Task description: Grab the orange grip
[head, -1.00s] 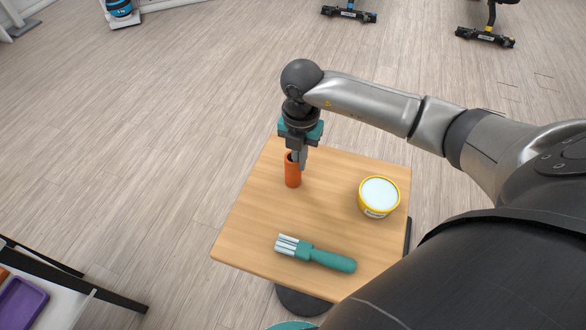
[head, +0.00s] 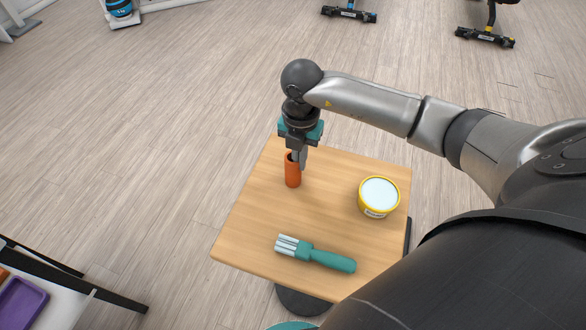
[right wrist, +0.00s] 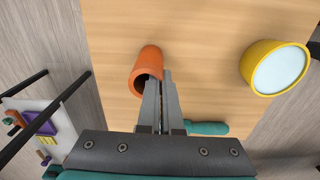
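The orange grip (head: 293,172) is a hollow tube standing upright on the small wooden table, near its far edge. My right gripper (head: 298,158) points down at its top rim. In the right wrist view the grip (right wrist: 150,64) shows its open end toward me. The right gripper's fingers (right wrist: 161,76) are nearly together, with the rim wall between them, one finger at the opening and one outside. The fingertip inside is partly hidden. My left gripper is not in view.
A yellow tub with a pale top (head: 379,196) stands right of the grip on the wooden table (head: 250,222). A green-handled tool with pale prongs (head: 315,254) lies near the front edge. A purple tray (head: 22,303) is at the lower left.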

